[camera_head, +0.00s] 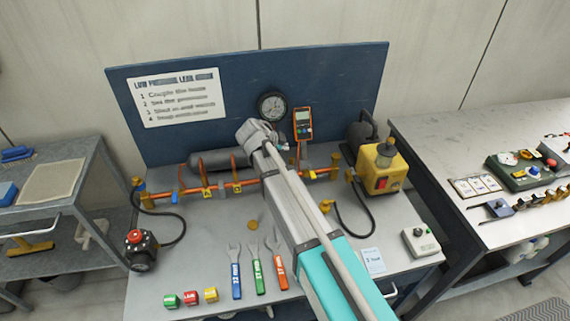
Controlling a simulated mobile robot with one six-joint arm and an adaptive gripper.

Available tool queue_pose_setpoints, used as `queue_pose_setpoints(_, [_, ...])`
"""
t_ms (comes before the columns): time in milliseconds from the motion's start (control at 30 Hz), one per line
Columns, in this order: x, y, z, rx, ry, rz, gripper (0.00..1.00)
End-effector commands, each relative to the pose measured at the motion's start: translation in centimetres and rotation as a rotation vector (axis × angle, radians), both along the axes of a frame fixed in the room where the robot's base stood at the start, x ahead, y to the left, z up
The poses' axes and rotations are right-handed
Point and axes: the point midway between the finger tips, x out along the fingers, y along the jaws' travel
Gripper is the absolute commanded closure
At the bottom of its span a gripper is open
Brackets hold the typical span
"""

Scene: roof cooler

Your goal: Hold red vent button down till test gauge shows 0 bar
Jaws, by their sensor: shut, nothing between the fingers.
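A round dial gauge (272,106) hangs on the blue back panel; its reading is too small to make out. An orange handheld meter (303,124) with a small screen stands right of it, also unreadable. I cannot tell which red part is the vent button. A black device with a red top (135,237) stands at the bench's left on a black hose. The yellow pump (388,172) carries a red switch (381,184). My arm reaches over the bench to just below the dial gauge. Its fingers are hidden, so I see no contact with any button.
An orange pipe (160,194) with yellow fittings crosses the bench. Spanners (257,275) and small coloured blocks (190,298) lie in front. A small box with a green button (421,243) sits front right. A right-hand table holds a green gauge box (525,172); a grey cart (80,225) stands left.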

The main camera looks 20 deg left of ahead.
Motion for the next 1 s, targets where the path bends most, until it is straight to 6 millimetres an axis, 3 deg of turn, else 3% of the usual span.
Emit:
queue_pose_setpoints(300, [0.0, 0.0, 1.2, 0.000, 0.000, 0.000, 1.00])
queue_pose_setpoints(767, [0.0, 0.0, 1.0, 0.000, 0.000, 0.000, 1.00])
queue_pose_setpoints(1000, [0.0, 0.0, 0.0, 0.000, 0.000, 0.000, 1.00])
